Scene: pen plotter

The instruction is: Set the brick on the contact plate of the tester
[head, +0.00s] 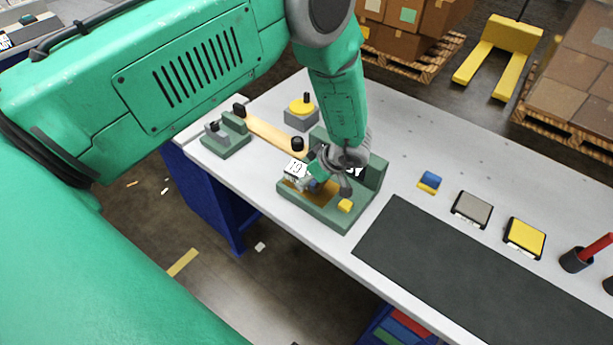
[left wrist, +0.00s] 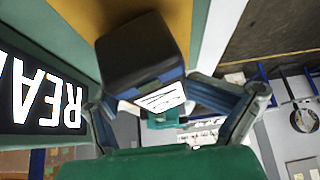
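The brick (left wrist: 145,55), dark with a blue band and a white printed label, is in the left wrist view. It is at the brass-yellow contact plate (left wrist: 178,18); whether it rests flat there is unclear. The green tester (head: 335,215) stands on the table; its contact plate (head: 322,197) is partly covered by my gripper. My left gripper (head: 330,182) is low over the plate. The tester's display, partly reading "REA" (left wrist: 40,95), is beside the gripper. My right gripper is not in view.
A yellow button (head: 345,206) is on the tester's front. A wooden bar (head: 270,135) and a yellow-topped grey block (head: 301,110) stand behind and left. A blue-and-yellow block (head: 429,181), grey pad (head: 472,209), yellow pad (head: 525,237) and dark mat (head: 450,270) lie right.

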